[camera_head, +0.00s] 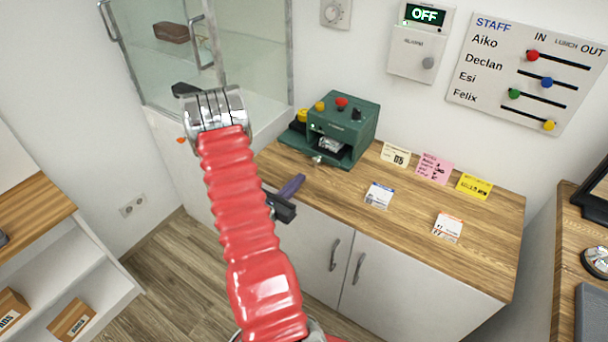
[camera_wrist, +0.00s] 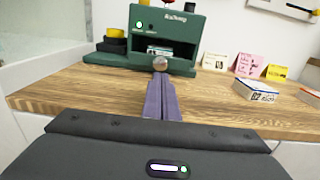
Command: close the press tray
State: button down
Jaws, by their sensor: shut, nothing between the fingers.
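The green press (camera_head: 358,128) stands at the back left of the wooden counter; it also shows in the wrist view (camera_wrist: 183,28). Its front has a dark opening with a shiny thing inside. A round metal knob (camera_head: 317,159) stands at the lower front, and in the wrist view (camera_wrist: 160,63) it is straight ahead of my fingers. I cannot tell how far the tray stands out. My gripper (camera_head: 301,178), with purple fingers, is shut and empty, low over the counter in front of the knob. Its fingertips (camera_wrist: 160,76) look close to the knob; contact is unclear.
A white card box (camera_head: 379,196) and another (camera_head: 448,228) stand on the counter right of my gripper. Several notes, one of them pink (camera_head: 434,168), lean at the wall. A glass cabinet (camera_head: 240,50) is at the left. The counter's front right is clear.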

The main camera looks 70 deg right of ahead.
jog(key=v, duration=0.6)
jog(key=shift+a, duration=0.35)
jog(key=shift+w, duration=0.1)
notch_tip(320, 180, up, 4)
jog(key=t+y, duration=0.1)
jog(key=y, duration=0.2)
jog(key=shift+f, duration=0.1)
dwell(0.4)
jog(key=shift+d, duration=0.15)
